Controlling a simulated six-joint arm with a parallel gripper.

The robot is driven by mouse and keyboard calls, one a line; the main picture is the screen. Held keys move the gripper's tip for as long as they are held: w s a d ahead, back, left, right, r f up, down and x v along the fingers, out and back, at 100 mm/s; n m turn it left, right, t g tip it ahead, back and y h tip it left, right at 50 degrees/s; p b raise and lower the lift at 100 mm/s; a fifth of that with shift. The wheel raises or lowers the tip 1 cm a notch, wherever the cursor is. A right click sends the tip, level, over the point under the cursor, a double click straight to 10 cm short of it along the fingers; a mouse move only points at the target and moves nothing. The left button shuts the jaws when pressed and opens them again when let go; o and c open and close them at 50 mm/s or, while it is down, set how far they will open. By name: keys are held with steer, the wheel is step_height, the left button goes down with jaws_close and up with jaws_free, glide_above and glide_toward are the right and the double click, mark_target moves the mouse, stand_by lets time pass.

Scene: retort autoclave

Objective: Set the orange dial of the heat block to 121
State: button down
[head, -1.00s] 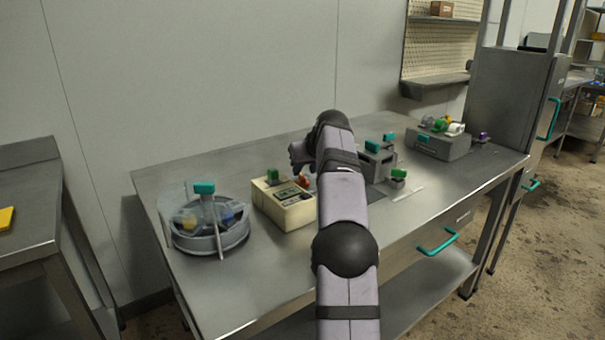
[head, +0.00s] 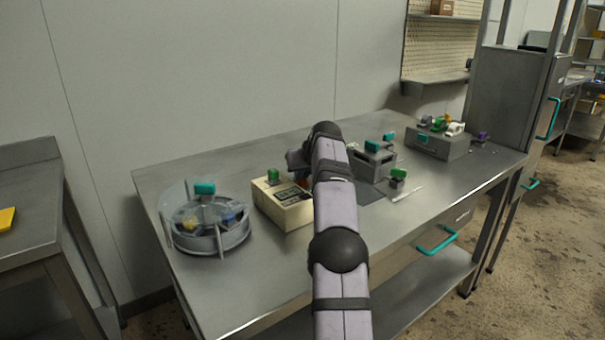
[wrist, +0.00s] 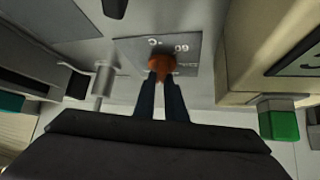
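The orange dial (wrist: 165,58) sits on a grey plate (wrist: 186,48) with light markings; "60" appears upside down beside it in the wrist view. My gripper (wrist: 160,84) has its two dark fingers close together, with the lower part of the dial between their tips, and appears shut on it. The fingers and the dial's grip hide part of the scale, and I cannot read where the dial points. In the head view my gripper (head: 297,162) is beside the beige box, and a small bit of orange (head: 303,182) shows next to my arm.
The beige box (head: 280,207) with a green knob (head: 273,175) is close beside my gripper. A round grey holder (head: 208,238) stands at the left. Grey devices (head: 440,143) stand to the right. The front left of the steel table (head: 255,275) is clear.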

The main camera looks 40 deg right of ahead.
steer(key=p, duration=0.1)
steer(key=n+y+p, duration=0.1)
steer(key=p, duration=0.1)
steer(key=shift+s+d+r+p, duration=0.1)
steer(key=shift+r+p, duration=0.2)
steer(key=n+y+p, duration=0.1)
steer(key=n+p, duration=0.1)
steer(key=p, duration=0.2)
steer(key=shift+y+p, duration=0.35)
steer(key=shift+y, duration=0.05)
steer(key=shift+n+y+p, duration=0.3)
steer(key=shift+n+p, duration=0.3)
steer(key=shift+p, duration=0.5)
steer(key=n+p, duration=0.1)
steer(key=p, duration=0.3)
steer(key=shift+f+y, duration=0.1)
steer(key=shift+y, duration=0.2)
steer(key=shift+f, duration=0.25)
steer(key=c, duration=1.8)
jaws_free()
